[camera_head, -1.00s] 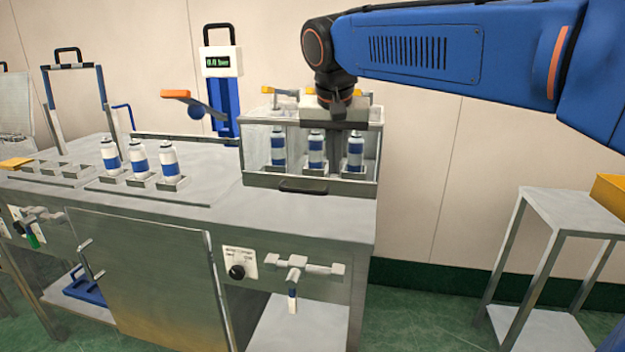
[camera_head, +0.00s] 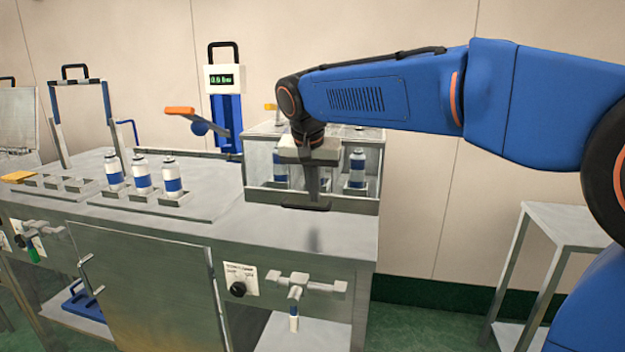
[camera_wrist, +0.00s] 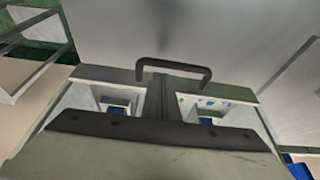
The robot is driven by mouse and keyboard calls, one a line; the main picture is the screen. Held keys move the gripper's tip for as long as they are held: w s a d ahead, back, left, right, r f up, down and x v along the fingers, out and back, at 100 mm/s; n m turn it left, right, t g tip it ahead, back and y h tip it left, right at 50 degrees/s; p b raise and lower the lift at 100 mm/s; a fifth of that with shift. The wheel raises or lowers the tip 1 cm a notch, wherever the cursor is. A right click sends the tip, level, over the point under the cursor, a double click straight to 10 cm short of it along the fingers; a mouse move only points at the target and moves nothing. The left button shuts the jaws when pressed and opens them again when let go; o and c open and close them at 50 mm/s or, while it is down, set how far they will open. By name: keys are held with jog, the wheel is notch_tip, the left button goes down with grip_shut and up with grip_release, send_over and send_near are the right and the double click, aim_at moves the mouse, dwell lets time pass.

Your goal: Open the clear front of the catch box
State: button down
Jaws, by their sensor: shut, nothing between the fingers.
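The catch box (camera_head: 369,157) stands on the right end of the steel bench, with a clear front and cans inside. Its front appears closed. A dark bar handle (camera_head: 290,206) sits low on that front; it also shows in the wrist view (camera_wrist: 174,66). My gripper (camera_head: 313,194) points down in front of the clear front, shut and empty, with its fingertips at the handle. In the wrist view the fingers (camera_wrist: 165,78) end within the handle's outline; I cannot tell whether they touch it. My gripper hides the middle of the front and part of the handle.
Three blue-and-white cans (camera_head: 143,173) stand in holders left of the box. A lever with an orange grip (camera_head: 180,110) and a blue stand with a display (camera_head: 225,79) are behind. The bench top (camera_head: 290,228) before the box is clear. A steel side table (camera_head: 565,222) is at right.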

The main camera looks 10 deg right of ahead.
jog(key=shift+w+d+f, duration=0.1)
jog(key=shift+w+f, duration=0.15)
jog(key=shift+f, duration=0.45)
jog(key=s+a, duration=0.3)
jog(key=s, duration=0.5)
jog(key=s+a, duration=0.3)
jog(key=s, duration=0.6)
jog(key=shift+s+a, duration=0.15)
jog(key=shift+r, duration=0.1)
